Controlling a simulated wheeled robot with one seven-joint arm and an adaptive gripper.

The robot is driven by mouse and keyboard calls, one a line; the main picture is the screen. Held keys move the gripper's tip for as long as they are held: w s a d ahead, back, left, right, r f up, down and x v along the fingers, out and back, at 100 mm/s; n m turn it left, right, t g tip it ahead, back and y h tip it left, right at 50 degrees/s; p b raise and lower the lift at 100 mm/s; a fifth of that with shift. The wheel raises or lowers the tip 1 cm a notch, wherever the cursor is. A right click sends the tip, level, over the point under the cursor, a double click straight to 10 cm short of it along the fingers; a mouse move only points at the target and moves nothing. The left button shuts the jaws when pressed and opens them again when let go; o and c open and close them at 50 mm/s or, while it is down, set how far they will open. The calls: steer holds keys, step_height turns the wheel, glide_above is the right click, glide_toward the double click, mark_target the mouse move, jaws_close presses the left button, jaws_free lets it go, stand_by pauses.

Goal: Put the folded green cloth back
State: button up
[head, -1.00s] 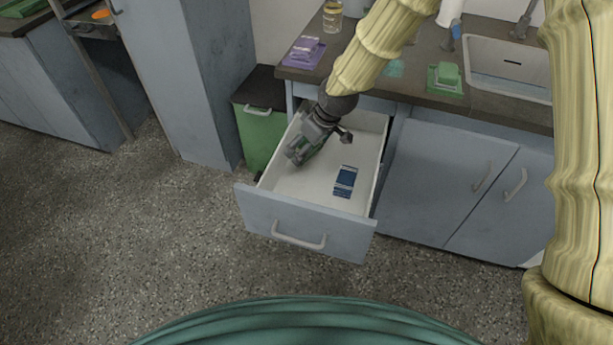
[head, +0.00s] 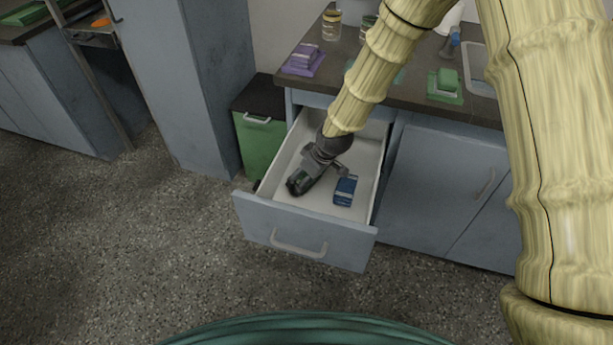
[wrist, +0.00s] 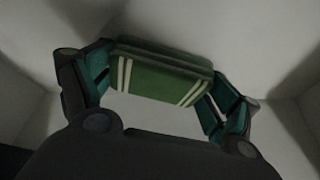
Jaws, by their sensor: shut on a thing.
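The folded green cloth (wrist: 160,75) with pale stripes is between the fingers of my gripper (wrist: 162,88) in the wrist view, and the fingers are shut on it. In the head view my gripper (head: 300,184) points down inside the open drawer (head: 287,160), towards its front left. The cloth is mostly hidden by the gripper there. A folded blue cloth (head: 345,190) with a pale stripe lies in the drawer, just right of my gripper. I cannot tell whether the green cloth touches the drawer floor.
The drawer front (head: 300,238) stands well out from the counter (head: 410,88). On the counter are a purple stack (head: 305,58), a green block on a green mat (head: 447,80) and jars (head: 331,25). The floor in front is clear.

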steer(key=shift+f, duration=0.1)
steer(key=o, duration=0.8)
steer(key=shift+c, duration=0.2)
steer(key=p+v, duration=0.1)
steer(key=v, duration=1.1)
steer(key=shift+p, duration=0.35)
